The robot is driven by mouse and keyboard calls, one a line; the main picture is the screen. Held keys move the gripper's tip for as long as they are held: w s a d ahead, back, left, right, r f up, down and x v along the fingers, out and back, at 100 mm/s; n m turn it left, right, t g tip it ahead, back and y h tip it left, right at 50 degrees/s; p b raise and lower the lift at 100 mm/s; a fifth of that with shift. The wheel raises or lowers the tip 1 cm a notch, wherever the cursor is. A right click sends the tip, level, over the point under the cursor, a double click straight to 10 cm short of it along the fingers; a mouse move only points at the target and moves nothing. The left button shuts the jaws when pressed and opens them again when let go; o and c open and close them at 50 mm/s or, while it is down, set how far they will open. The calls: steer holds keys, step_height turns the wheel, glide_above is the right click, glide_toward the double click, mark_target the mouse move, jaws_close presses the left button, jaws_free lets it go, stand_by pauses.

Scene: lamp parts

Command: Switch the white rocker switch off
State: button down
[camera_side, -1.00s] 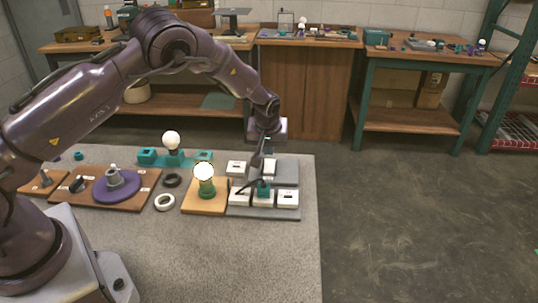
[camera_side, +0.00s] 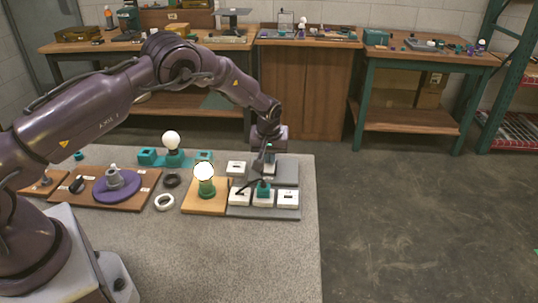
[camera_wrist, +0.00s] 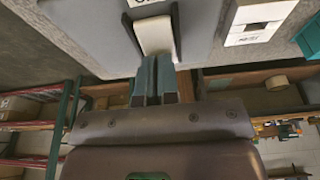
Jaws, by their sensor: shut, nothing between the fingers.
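The white rocker switch (camera_wrist: 155,36) shows at the top of the wrist view, on a grey plate (camera_wrist: 198,14). In the side view, its grey plate (camera_side: 287,172) lies at the back right of the table, and my gripper partly hides the switch. My gripper (camera_wrist: 155,62) is shut and empty. Its teal fingertips are at the near end of the rocker in the wrist view; I cannot tell whether they touch it. A round bulb on a green holder (camera_side: 206,188) looks lit in the side view.
White switch blocks (camera_side: 288,198) and a teal part stand on a grey board in front of my gripper. Another white block (camera_side: 236,168) is to its left. A second bulb (camera_side: 171,139) stands on a teal base. The table's front area is clear.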

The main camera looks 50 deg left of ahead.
steer(key=shift+a+f, duration=0.2)
steer(key=shift+f, duration=0.2)
steer(key=shift+s, duration=0.2)
steer(key=shift+s+d, duration=0.55)
steer(key=shift+d, duration=0.15)
steer(key=v, duration=1.4)
steer(key=shift+d, duration=0.25)
steer(key=shift+r, duration=0.15)
